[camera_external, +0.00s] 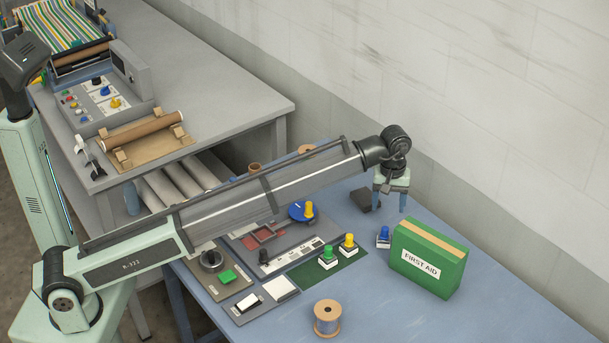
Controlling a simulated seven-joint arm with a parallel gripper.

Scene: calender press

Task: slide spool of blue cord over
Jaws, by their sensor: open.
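A spool of cord (327,318) stands upright on the blue table near its front edge. It has tan flanges and a pale grey-blue winding. My gripper (389,199) is at the far right end of my outstretched arm and points down. Its two fingers are apart with nothing between them. It is above the table behind the first aid box, well away from the spool, which is nearer the camera and to the left.
A green first aid box (429,260) stands right of the spool. A blue button block (383,237) is under my gripper. Panels with a green button (328,252), yellow button (348,241) and white switch plate (281,288) lie left.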

